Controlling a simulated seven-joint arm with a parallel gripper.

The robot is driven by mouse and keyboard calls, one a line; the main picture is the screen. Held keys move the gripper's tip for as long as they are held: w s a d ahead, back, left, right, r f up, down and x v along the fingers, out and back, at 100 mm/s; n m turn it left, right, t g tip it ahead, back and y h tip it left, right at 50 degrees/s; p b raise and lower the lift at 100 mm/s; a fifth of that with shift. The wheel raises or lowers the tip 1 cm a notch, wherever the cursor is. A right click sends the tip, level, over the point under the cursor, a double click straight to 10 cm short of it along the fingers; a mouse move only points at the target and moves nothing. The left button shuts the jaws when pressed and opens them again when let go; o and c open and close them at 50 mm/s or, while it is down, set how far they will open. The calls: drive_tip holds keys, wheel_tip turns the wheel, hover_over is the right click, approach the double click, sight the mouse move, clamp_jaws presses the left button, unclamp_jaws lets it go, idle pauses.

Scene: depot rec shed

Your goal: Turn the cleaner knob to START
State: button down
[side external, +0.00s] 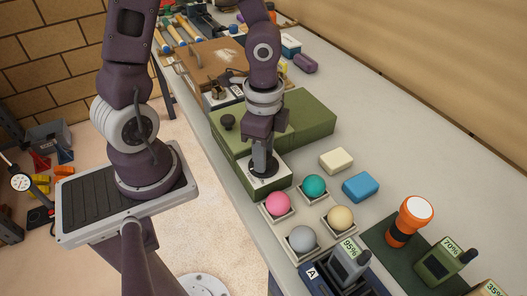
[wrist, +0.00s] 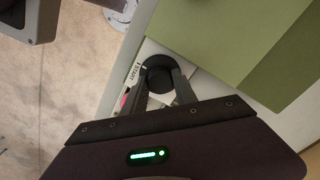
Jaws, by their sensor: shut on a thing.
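The cleaner is a green box (side external: 305,120) on the bench, with a white dial plate (side external: 270,183) on its lower front part. The cleaner's green top also shows in the wrist view (wrist: 210,35). The round black knob (wrist: 158,72) sits on the plate in the wrist view. A START label (wrist: 133,74) is printed on the plate just left of the knob. My gripper (side external: 263,168) points down over the plate, shut on the knob; in the wrist view its fingers (wrist: 160,82) lie on either side of it. The knob's pointer cannot be made out.
Cream (side external: 336,160) and blue (side external: 360,187) blocks lie to the right. A second black knob (side external: 227,122) stands on the cleaner. An orange torch (side external: 408,222) stands farther right.

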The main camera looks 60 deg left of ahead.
drive_tip(key=shift+n, duration=0.4)
drive_tip(key=c, duration=1.3)
unclamp_jaws()
drive_tip(key=shift+o, duration=0.2)
wheel_tip(320, 180, up, 7)
drive_tip(key=shift+r, duration=0.1)
